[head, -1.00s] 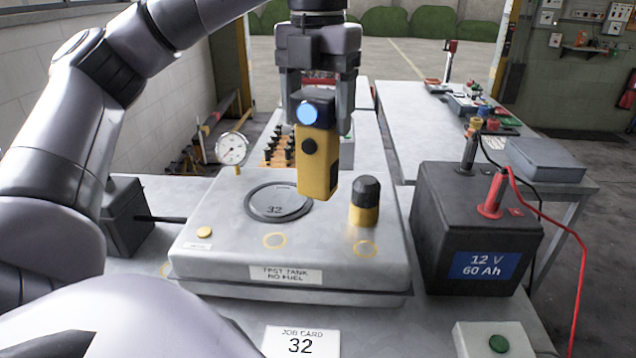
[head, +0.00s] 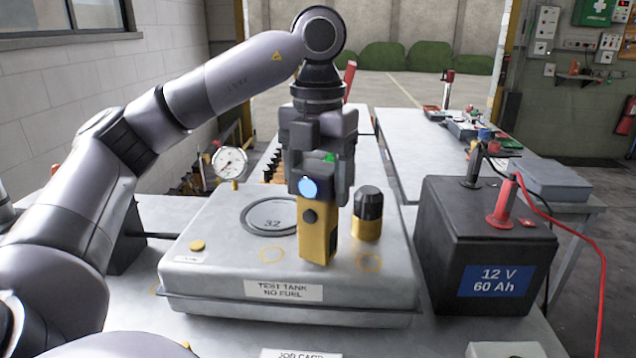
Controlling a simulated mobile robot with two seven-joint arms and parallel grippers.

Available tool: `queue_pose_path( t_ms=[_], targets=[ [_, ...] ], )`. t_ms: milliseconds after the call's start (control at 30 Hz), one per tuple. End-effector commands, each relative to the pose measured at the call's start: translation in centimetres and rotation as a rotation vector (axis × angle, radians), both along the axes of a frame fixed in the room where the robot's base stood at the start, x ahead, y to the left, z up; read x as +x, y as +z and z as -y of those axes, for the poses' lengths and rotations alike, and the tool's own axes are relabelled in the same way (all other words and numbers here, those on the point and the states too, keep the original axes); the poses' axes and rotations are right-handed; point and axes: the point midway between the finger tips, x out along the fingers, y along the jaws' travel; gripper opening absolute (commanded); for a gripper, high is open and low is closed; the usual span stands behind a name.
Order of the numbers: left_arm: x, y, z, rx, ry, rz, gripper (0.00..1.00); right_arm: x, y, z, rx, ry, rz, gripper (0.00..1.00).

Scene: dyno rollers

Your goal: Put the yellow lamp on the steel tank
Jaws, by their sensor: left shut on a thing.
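The yellow lamp (head: 318,240) has a black top and a lit blue-white lens facing me. My left gripper (head: 318,185) is shut on its upper part and holds it upright. The lamp is over the front middle of the steel tank (head: 220,270), between two yellow rings marked on the tank top. I cannot tell whether its lower end touches the top. The tank is a low grey box labelled "TEST TANK NO FUEL". My right gripper is not in view.
A black-capped yellow cylinder (head: 367,215) stands on the tank, just right of the lamp. A round lid (head: 262,217) lies behind left, with a dial gauge (head: 229,162) beyond. A black battery (head: 480,240) with a red clamp (head: 505,205) stands right of the tank.

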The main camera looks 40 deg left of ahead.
Motion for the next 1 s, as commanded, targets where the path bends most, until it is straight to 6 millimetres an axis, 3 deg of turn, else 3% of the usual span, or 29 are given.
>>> queue_pose_path(
  t_ms=[133, 167, 200, 233, 533, 667, 1000],
  targets=[
    [0.0, -0.4, 0.0, 0.0, 0.0, 0.0, 0.06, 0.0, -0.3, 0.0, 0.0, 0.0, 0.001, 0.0],
    [0.0, -0.4, 0.0, 0.0, 0.0, -0.001, 0.75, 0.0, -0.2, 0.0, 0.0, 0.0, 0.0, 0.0],
    [0.0, -0.3, 0.0, 0.0, 0.0, -0.001, 0.88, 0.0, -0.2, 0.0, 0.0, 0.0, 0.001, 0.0],
    [0.0, -0.3, 0.0, 0.0, 0.0, -0.001, 0.94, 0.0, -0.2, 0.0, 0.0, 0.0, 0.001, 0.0],
    [0.0, -0.2, 0.0, 0.0, 0.0, -0.001, 0.94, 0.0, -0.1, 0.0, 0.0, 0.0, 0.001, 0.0],
    [0.0, 0.8, 0.0, 0.0, 0.0, 0.0, 0.94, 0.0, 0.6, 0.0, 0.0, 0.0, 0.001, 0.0],
    [0.0, 7.3, 0.0, 0.001, 0.0, 0.003, 0.94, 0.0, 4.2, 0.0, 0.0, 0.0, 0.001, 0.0]
  ],
)
